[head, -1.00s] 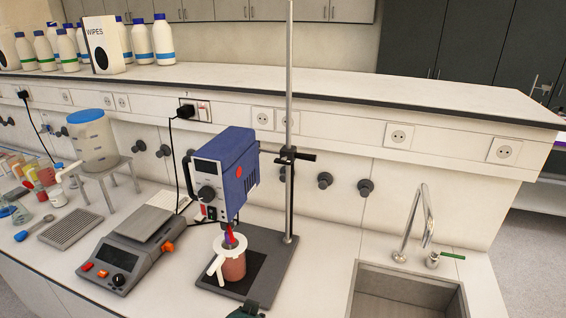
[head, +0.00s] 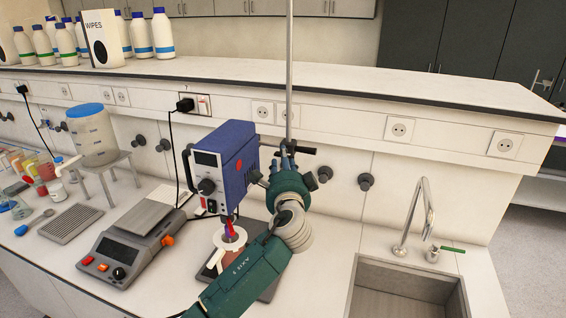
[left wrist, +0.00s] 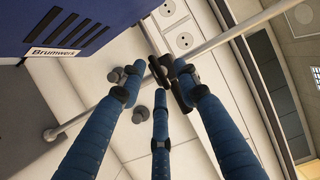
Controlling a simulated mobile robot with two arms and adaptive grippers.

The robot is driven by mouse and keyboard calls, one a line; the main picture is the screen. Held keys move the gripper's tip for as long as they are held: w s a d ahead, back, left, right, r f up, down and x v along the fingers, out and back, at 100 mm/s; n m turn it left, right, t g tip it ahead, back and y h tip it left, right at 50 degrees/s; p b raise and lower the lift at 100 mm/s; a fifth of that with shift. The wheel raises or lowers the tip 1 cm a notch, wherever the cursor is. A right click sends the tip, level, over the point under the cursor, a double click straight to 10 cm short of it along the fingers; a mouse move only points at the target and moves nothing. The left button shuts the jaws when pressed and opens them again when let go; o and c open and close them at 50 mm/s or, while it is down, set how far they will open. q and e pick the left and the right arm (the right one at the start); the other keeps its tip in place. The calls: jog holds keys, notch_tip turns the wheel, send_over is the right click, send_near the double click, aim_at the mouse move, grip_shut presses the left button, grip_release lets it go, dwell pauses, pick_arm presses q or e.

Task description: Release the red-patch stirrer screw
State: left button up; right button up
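The blue stirrer (head: 228,160) with a red patch on its side hangs on the upright metal rod (head: 289,75) above a jug. The dark clamp and its screw handle (head: 305,150) sit on the rod just right of the stirrer. My left gripper (head: 287,160) is at the clamp, from below and in front. In the left wrist view, its three blue fingers surround the dark clamp piece (left wrist: 180,92) with gaps between the tips; contact is unclear. The stirrer's housing edge (left wrist: 70,30) shows at upper left there. My right gripper is not in view.
My left forearm partly covers the jug (head: 222,262) and the stand base. A hotplate-like device (head: 130,245) stands left of the stand, a sink (head: 410,290) to the right. The ledge with sockets (head: 400,130) runs behind; wall knobs (head: 367,181) are close to the gripper.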

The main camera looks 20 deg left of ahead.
pick_arm(q)
jog(key=shift+x, duration=1)
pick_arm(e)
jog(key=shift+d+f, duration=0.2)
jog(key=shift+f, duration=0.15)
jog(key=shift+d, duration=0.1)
pick_arm(q)
grip_shut()
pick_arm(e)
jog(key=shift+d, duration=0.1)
